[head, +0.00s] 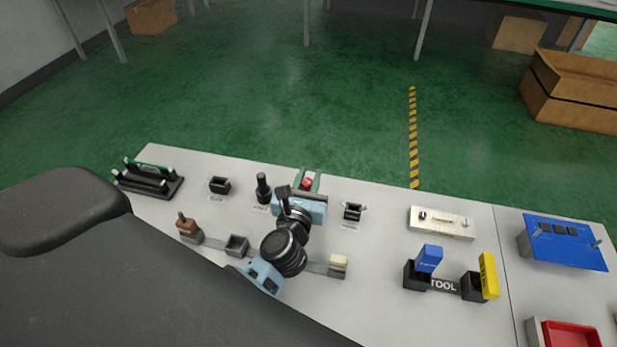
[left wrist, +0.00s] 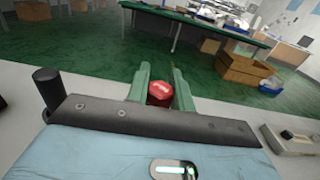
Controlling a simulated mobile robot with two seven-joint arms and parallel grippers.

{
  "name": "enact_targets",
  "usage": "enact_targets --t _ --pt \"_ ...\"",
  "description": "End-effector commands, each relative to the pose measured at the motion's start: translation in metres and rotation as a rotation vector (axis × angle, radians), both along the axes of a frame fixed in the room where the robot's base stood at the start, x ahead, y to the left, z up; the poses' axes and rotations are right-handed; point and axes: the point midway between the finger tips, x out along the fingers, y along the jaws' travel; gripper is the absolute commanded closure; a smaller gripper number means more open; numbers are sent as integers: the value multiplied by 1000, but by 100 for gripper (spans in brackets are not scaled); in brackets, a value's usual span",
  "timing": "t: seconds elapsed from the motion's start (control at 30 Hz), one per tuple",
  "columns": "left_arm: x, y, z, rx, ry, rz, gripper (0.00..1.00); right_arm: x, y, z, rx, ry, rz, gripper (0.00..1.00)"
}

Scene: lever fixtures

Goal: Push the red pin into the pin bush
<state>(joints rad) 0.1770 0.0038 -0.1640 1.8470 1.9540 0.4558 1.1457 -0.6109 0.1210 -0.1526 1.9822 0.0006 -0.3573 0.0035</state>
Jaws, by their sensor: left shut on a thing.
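The red pin (head: 307,183) is at the back middle of the grey table, between the green fingers of my left gripper (head: 309,181). In the left wrist view the red pin head (left wrist: 160,92) shows between the two fingers of the left gripper (left wrist: 160,86), which are shut on it. The pin's lower part is hidden by the gripper body, so I cannot tell how deep it sits. The pin bush cannot be made out; the gripper and wrist cover that spot. My right gripper is not in view.
A black upright post (head: 263,188) stands close left of the gripper. Small black fixtures stand at left (head: 219,185) and right (head: 353,211). A beige lever block (head: 441,222), a TOOL holder (head: 444,285) and a blue panel (head: 563,242) are farther right.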

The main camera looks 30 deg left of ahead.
Motion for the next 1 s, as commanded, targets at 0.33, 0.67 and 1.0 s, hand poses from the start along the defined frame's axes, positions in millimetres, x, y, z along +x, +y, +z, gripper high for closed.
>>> enact_targets --t 0.33,0.67,1.0 --pt "0 0 1 -1 -1 -1 99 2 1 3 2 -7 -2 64" --pt "0 0 -1 0 1 0 99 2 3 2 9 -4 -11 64" --pt "0 0 -7 0 1 0 99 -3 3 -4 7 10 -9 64"
